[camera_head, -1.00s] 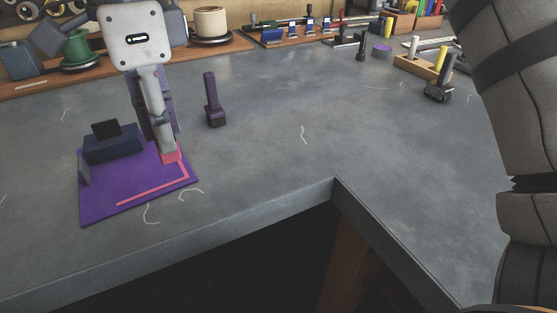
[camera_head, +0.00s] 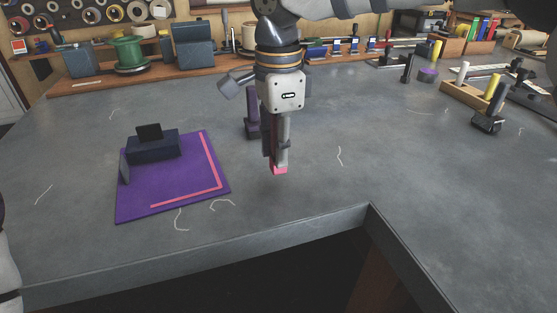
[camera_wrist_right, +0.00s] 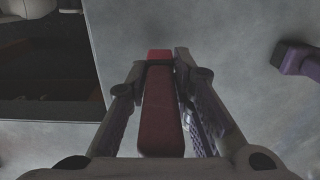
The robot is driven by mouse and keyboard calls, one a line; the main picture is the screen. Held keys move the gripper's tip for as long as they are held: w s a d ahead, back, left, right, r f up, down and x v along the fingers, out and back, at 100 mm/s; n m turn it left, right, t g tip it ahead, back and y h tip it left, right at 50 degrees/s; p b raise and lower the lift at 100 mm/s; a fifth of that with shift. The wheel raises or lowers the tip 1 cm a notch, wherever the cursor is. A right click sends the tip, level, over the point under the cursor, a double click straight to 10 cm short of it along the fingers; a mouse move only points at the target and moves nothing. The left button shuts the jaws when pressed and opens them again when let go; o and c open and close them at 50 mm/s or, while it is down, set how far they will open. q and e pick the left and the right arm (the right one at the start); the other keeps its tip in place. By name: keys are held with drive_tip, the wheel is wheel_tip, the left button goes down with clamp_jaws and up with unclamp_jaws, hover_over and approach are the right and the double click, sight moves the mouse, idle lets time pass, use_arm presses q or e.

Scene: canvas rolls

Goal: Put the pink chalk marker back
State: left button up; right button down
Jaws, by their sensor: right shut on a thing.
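My right gripper (camera_head: 278,160) is shut on the pink chalk marker (camera_head: 279,171), whose pink end shows below the fingers. The marker points down over the grey bench, just right of the mat; I cannot tell its exact height. In the right wrist view the marker (camera_wrist_right: 160,115) lies between the fingers (camera_wrist_right: 160,75). A wooden block (camera_head: 465,95) at the right holds a white marker (camera_head: 462,72) and a yellow marker (camera_head: 491,87). The purple mat (camera_head: 150,195) bears a pink L-shaped line (camera_head: 211,165). My left gripper is not in view.
A dark block (camera_head: 152,148) sits on the mat. A dark purple upright tool (camera_head: 252,112) stands close behind my right gripper. A dark stamp-like tool (camera_head: 487,122) stands beside the wooden block. The bench between gripper and block is mostly clear, with thread scraps.

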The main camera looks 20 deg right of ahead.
drive_tip(key=shift+w+f, duration=0.1)
drive_tip(key=shift+f, duration=1.75)
drive_tip(key=c, duration=1.4)
unclamp_jaws()
drive_tip(key=shift+r, duration=0.1)
wheel_tip(320, 180, up, 12)
drive_tip(key=shift+r, duration=0.1)
